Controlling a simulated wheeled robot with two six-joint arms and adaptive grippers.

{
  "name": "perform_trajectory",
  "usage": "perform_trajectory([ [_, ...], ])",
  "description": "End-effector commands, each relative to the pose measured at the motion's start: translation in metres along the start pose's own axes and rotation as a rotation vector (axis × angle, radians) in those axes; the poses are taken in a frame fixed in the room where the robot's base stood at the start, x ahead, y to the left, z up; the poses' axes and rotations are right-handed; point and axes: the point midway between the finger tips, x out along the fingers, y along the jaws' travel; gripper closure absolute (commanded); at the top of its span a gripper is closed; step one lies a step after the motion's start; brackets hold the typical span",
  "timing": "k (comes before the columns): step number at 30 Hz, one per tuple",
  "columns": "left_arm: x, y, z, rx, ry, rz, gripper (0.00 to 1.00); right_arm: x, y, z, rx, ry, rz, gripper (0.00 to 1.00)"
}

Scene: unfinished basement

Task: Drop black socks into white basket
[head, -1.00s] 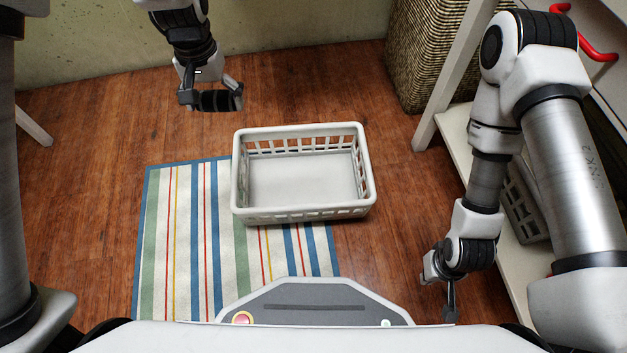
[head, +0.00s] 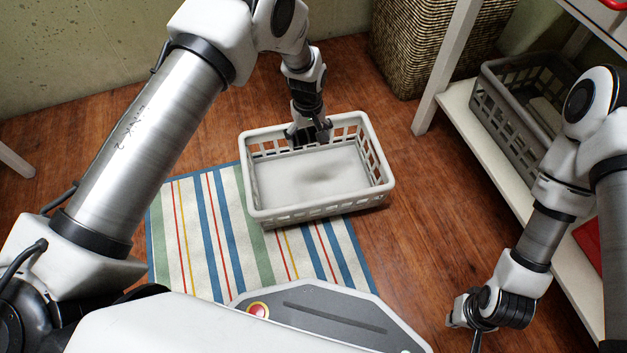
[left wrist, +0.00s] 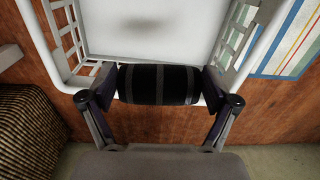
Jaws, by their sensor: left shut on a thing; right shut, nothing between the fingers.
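The white basket (head: 258,208) stands upright on the floor, partly over the striped rug, and looks empty inside. My left gripper (head: 310,134) is at the basket's far rim. It is shut on the rolled black socks (left wrist: 158,84), which have grey bands and show clearly between the fingers in the left wrist view. There the socks overlap the basket's rim (left wrist: 245,60), and a soft shadow falls on the basket floor. In the head view the gripper mostly hides the socks. My right gripper (head: 476,338) is shut and empty, low at the right, partly cut off by the lower edge.
The striped rug (head: 190,240) lies flat under the basket's near left side. A white shelf (head: 470,125) holding a grey basket (head: 510,120) stands at the right. A woven hamper (head: 420,45) stands behind. Wooden floor is clear right of the white basket.

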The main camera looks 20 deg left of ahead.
Motion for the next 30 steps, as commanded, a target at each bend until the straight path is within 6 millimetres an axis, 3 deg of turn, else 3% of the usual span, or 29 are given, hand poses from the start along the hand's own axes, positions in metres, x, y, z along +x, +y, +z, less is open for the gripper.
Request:
perform_trajectory([
  [1,0.016,0.0,0.0,0.0,-0.001,-0.001,0.47,0.015,0.0,0.0,0.0,0.0,0.0,1.0],
  [6,0.039,0.0,0.0,0.001,-0.001,0.0,0.47,0.038,0.001,-0.001,0.005,0.003,0.001,1.0],
  [17,0.042,0.0,0.0,0.002,-0.001,0.0,0.47,0.041,0.001,-0.002,0.008,0.005,0.001,1.0],
  [18,0.042,-0.001,0.0,0.002,-0.001,0.0,0.0,0.041,0.001,-0.002,0.008,0.005,0.001,1.0],
  [30,0.038,0.0,0.0,0.002,0.0,0.0,0.0,0.041,0.001,-0.002,0.008,0.004,0.001,1.0],
])
